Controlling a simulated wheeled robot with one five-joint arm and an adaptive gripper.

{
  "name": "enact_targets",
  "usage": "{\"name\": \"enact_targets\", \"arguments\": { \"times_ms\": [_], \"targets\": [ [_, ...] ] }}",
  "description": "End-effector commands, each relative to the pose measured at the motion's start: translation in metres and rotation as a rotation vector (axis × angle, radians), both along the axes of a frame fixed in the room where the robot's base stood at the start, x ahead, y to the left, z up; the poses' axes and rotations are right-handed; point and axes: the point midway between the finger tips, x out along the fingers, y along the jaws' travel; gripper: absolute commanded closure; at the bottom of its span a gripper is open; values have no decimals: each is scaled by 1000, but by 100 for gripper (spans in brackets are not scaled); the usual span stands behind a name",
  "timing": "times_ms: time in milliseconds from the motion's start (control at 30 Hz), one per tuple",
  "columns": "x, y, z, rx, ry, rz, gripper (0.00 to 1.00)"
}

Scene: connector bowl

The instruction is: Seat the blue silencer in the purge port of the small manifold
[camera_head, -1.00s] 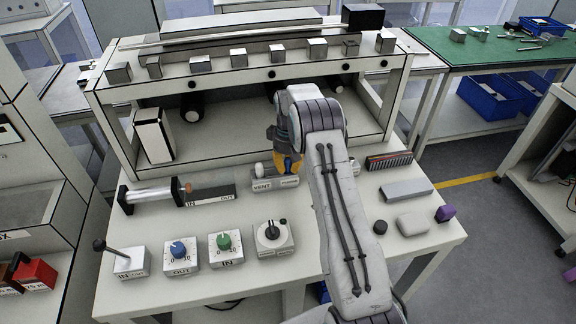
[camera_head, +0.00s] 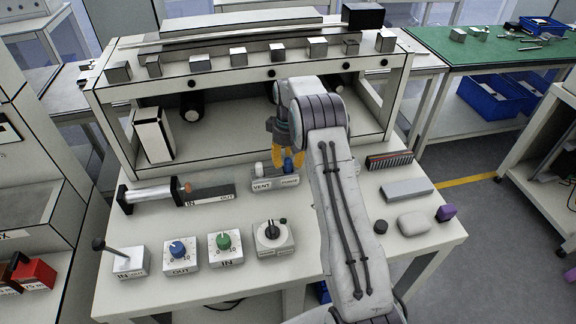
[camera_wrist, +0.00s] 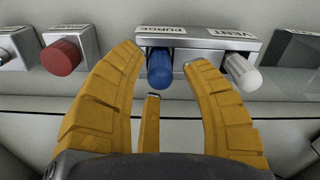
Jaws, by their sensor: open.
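The small manifold (camera_head: 262,186) stands mid-table, with VENT and PURGE labels. It also shows at the top of the wrist view (camera_wrist: 205,43). The blue silencer (camera_head: 288,165) stands at the purge end of the manifold; in the wrist view the blue silencer (camera_wrist: 160,72) sticks out beside the PURGE label. A white silencer (camera_wrist: 242,73) is at the vent end. My gripper (camera_wrist: 163,60) is open. Its yellow fingers are spread on both sides of the blue silencer, with visible gaps. How deep the silencer sits in the port is hidden.
A red knob block (camera_wrist: 62,55) is beside the manifold in the wrist view. A cylinder (camera_head: 155,194) lies to the left, and knob blocks (camera_head: 181,254) stand in front. A grey bar (camera_head: 406,190) and a purple block (camera_head: 446,212) are to the right. A shelf frame stands behind.

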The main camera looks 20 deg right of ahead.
Motion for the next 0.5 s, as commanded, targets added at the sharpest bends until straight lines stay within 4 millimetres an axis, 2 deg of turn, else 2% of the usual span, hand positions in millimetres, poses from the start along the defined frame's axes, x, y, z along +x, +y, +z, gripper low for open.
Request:
{"name": "enact_targets", "arguments": {
  "times_ms": [200,500],
  "targets": [
    [2,0,40,-1,-6,0,57],
    [1,0,80,-1,-3,0,57]
  ]
}}
